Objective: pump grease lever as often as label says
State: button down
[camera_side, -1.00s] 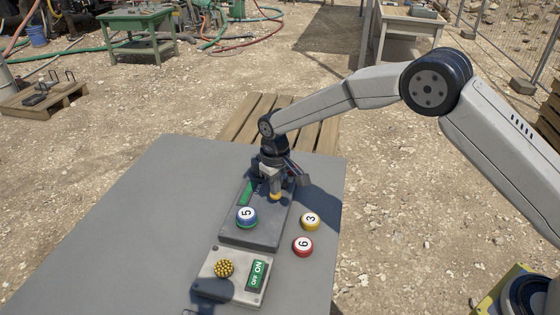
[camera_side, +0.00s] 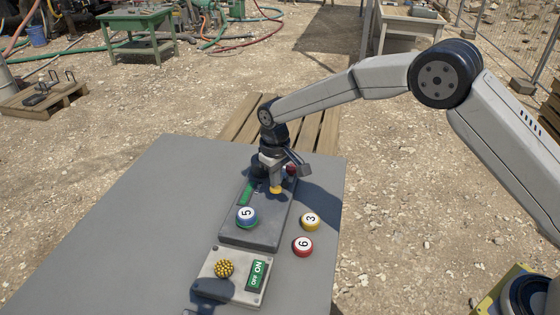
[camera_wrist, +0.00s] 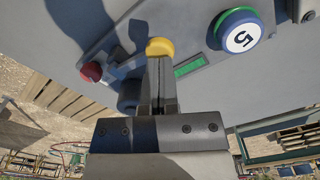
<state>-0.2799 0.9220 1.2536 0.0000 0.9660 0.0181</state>
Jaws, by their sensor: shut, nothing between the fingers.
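The dark grey unit (camera_side: 255,232) lies on the table and carries a round blue-green disc marked 5 (camera_side: 246,215), which also shows in the wrist view (camera_wrist: 240,35). A red knob (camera_side: 291,169) sits at the unit's far end; in the wrist view the red knob (camera_wrist: 90,72) is left of my fingers, on a grey lever-like bar. A yellow round cap (camera_wrist: 160,47) is just beyond my fingertips; I cannot tell whether they touch it. My gripper (camera_side: 274,184) is shut and empty, pointing down over the unit's far half. It partly hides the lever.
A yellow disc marked 3 (camera_side: 311,221) and a red disc marked 6 (camera_side: 303,246) lie on the table right of the unit. The table's left half (camera_side: 140,240) is clear.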

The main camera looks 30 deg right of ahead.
jog(key=shift+f, duration=0.2)
jog(key=shift+f, duration=1.45)
jog(key=shift+r, duration=1.7)
jog(key=shift+f, duration=0.2)
